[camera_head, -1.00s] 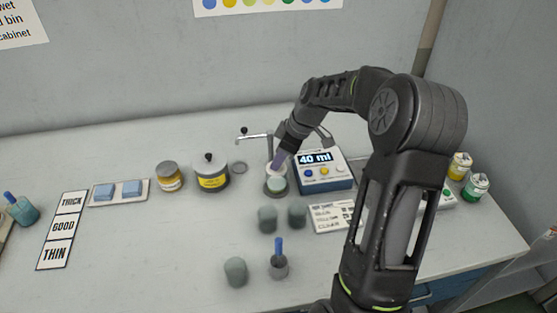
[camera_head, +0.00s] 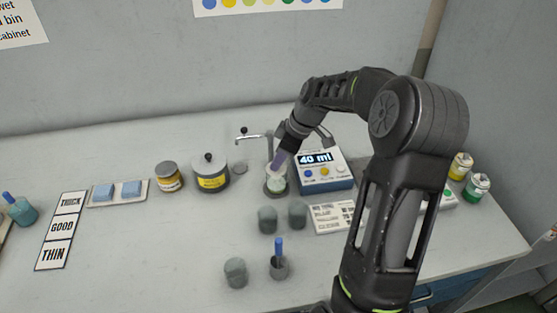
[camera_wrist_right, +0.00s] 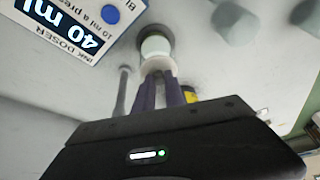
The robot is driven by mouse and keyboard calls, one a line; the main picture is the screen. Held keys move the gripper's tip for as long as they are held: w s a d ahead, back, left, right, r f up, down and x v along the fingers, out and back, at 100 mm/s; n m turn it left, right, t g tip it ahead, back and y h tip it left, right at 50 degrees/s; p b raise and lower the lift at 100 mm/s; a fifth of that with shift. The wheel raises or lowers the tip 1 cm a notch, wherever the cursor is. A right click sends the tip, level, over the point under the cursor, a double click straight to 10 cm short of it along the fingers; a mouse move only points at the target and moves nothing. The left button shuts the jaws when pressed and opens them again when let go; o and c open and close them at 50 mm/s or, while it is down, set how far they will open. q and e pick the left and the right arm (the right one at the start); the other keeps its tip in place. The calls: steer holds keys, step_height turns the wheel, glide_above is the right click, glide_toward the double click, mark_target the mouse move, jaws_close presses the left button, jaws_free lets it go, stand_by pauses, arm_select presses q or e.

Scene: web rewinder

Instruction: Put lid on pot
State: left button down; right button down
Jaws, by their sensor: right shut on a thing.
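My right gripper (camera_head: 280,163) is over the round stand of the ink doser (camera_head: 326,172). Its purple fingers are shut on a small whitish round piece that looks like a lid (camera_wrist_right: 158,65). Directly below the fingers is a small pale pot (camera_head: 277,184); it also shows in the wrist view (camera_wrist_right: 155,46), in front of the fingertips. The lid and pot overlap in both views, so I cannot tell whether they touch. My left gripper is not in view.
Grey cups (camera_head: 267,219) and a cup with a blue-handled tool (camera_head: 279,266) stand in front. The front-left middle of the bench is clear.

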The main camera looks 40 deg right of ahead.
steer(key=shift+f+b, duration=0.15)
steer(key=shift+b, duration=0.45)
stand_by(1.1)
stand_by(0.4)
steer(key=c, duration=0.8)
jaws_free()
steer(key=shift+c, duration=0.2)
steer(key=shift+r+p, duration=1.95)
steer(key=shift+r, duration=1.6)
jaws_close()
